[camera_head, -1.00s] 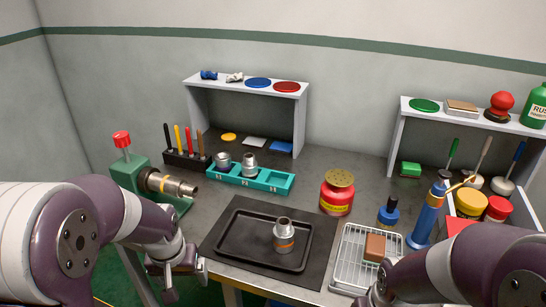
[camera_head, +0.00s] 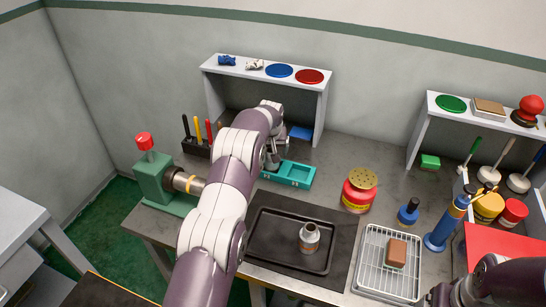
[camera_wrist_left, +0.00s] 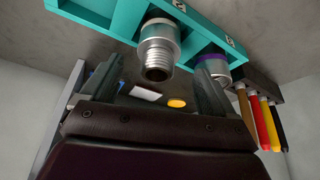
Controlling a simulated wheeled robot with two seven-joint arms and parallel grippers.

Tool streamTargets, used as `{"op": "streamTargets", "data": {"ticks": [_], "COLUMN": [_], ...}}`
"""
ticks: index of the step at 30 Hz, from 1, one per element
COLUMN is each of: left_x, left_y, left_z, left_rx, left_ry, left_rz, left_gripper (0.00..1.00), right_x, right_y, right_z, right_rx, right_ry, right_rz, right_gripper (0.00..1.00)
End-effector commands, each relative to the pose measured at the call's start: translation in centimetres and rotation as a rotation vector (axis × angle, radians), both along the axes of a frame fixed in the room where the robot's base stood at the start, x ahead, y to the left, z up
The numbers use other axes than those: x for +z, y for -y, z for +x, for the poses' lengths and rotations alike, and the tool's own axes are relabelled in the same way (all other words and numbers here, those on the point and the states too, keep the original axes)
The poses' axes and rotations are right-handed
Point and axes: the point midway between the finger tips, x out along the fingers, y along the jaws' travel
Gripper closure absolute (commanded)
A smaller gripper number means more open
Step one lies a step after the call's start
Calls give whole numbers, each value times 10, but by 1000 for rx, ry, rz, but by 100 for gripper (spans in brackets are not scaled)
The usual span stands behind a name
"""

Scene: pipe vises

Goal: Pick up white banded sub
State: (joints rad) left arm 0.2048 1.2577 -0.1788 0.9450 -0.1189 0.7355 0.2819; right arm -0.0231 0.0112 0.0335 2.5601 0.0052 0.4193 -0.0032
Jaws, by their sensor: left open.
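In the left wrist view a threaded metal sub (camera_wrist_left: 157,52) with a pale collar stands in a teal rack (camera_wrist_left: 122,22); it looks like the white banded one, though the band is hard to make out. A second sub (camera_wrist_left: 212,68) with a purple-blue band is in the neighbouring slot. My left gripper (camera_head: 272,163) is over the rack in the head view; in the wrist view its open fingers (camera_wrist_left: 155,85) straddle the line of the threaded sub, empty. The arm hides both racked subs in the head view. My right gripper (camera_head: 442,295) is cut off at the lower right.
A sub with an orange band (camera_head: 309,238) stands on the black tray (camera_head: 262,250). A green vise (camera_head: 155,180) holds a pipe at left. A shelf (camera_head: 240,70) stands behind the rack; pens (camera_head: 198,130) are beside it. A red jar (camera_head: 358,195) is to the right.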

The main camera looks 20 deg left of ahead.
Motion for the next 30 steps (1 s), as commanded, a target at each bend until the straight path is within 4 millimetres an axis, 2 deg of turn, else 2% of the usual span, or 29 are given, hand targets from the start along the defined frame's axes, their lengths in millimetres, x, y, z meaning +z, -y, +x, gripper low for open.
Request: {"op": "streamTargets", "data": {"ticks": [1, 3, 6, 14, 15, 16, 21, 22, 30], "left_x": [-6, -18, -32, -38, -38, -38, -38, -38, -35], "left_y": [1, 1, -2, -3, -3, -3, -3, -3, -3], "left_z": [2, 6, 12, 14, 14, 14, 14, 14, 14], "left_rx": [-1, -1, -1, -1, -1, -1, -1, -1, -1], "left_ry": [-5, -3, -1, 0, 0, 0, 0, 0, 2], "left_rz": [-1, -1, 0, 0, 0, 0, 0, 0, 0], "left_gripper": [12, 12, 12, 12, 15, 25, 80, 83, 83], "right_x": [10, 16, 14, 13, 13, 13, 13, 13, 12], "right_y": [0, 0, 0, 0, 0, 0, 0, 0, 0], "right_z": [0, 0, 0, 0, 0, 0, 0, 0, 0], "right_rx": [0, 0, 0, 0, 0, 0, 0, 0, 0], "right_ry": [1, 1, 1, 0, 0, 1, 1, 1, 1], "right_rz": [0, 0, 0, 0, 0, 0, 0, 0, 0], "right_gripper": [19, 19, 19, 19, 19, 19, 19, 19, 19]}}
